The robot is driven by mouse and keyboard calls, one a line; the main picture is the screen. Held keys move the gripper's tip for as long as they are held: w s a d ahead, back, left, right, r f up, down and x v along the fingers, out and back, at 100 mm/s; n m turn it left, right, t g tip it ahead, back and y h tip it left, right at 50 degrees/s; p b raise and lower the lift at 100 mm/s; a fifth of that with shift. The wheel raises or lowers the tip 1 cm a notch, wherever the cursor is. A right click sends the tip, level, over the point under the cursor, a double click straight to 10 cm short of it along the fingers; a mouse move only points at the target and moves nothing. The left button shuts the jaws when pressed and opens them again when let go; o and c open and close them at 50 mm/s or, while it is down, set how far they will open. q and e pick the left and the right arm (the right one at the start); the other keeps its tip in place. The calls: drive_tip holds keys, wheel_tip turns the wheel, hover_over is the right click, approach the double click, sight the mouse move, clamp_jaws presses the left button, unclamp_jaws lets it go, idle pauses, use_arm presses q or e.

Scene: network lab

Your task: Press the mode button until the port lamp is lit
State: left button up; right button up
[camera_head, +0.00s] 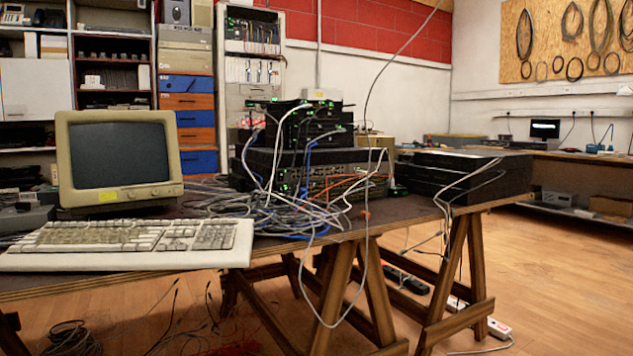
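A stack of dark network devices stands on the wooden trestle table (120,283), right of the centre of the table. The wide lower unit (342,160) has many ports and small green lamps on its front. Smaller black boxes (325,127) sit on top of it, also with green lights. White, blue and orange cables hang across the fronts and hide parts of them. I cannot pick out the mode button or tell which lamp is the port lamp at this size. Neither of my grippers is in view.
A beige monitor (118,155) and a keyboard (130,243) take up the table's left side. A tangle of grey cables (262,214) lies before the stack. Black equipment (462,175) sits to the right. A loose cable loops below the table edge.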

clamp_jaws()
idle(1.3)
